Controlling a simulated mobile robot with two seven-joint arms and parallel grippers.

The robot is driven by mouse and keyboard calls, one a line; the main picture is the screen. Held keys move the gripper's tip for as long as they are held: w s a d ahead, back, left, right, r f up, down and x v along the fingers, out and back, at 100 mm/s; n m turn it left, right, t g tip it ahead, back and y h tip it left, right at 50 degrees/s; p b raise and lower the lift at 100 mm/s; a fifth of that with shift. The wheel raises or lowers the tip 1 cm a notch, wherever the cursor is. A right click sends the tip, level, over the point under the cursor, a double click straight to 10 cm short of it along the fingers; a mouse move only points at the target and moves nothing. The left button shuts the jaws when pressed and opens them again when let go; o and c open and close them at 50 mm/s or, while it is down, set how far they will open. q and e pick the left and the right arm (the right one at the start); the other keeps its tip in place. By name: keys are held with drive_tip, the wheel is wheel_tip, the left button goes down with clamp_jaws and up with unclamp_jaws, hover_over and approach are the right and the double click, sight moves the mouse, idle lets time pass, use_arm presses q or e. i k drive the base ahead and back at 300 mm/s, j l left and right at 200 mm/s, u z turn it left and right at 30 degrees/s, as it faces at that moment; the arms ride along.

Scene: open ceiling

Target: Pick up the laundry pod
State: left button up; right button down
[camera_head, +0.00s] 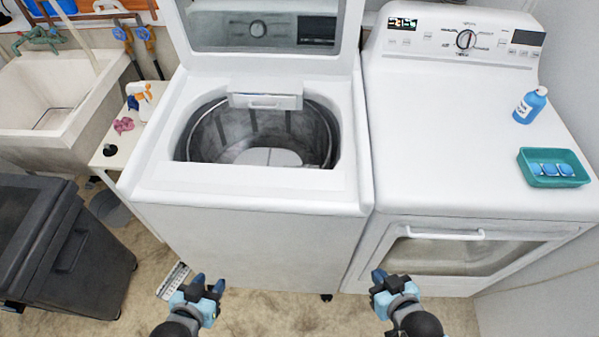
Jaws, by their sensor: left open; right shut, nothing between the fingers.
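Several blue laundry pods (552,169) lie in a row inside a teal tray (554,182) on top of the dryer at the right. My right gripper (385,275) is shut and empty in front of the dryer, low and well to the left of the tray. My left gripper (209,286) is open and empty in front of the washer, far from the pods.
The washer (250,185) stands open, lid raised, its drum empty. A blue bottle (530,105) stands on the dryer top (440,130) behind the tray. A dark bin (50,245) and a sink (60,100) are at the left. The dryer top left of the tray is clear.

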sight(548, 170)
drive_tip(key=i+j+z, duration=0.2)
drive_tip(key=k+j+z, duration=0.1)
drive_tip(key=z, duration=1.55)
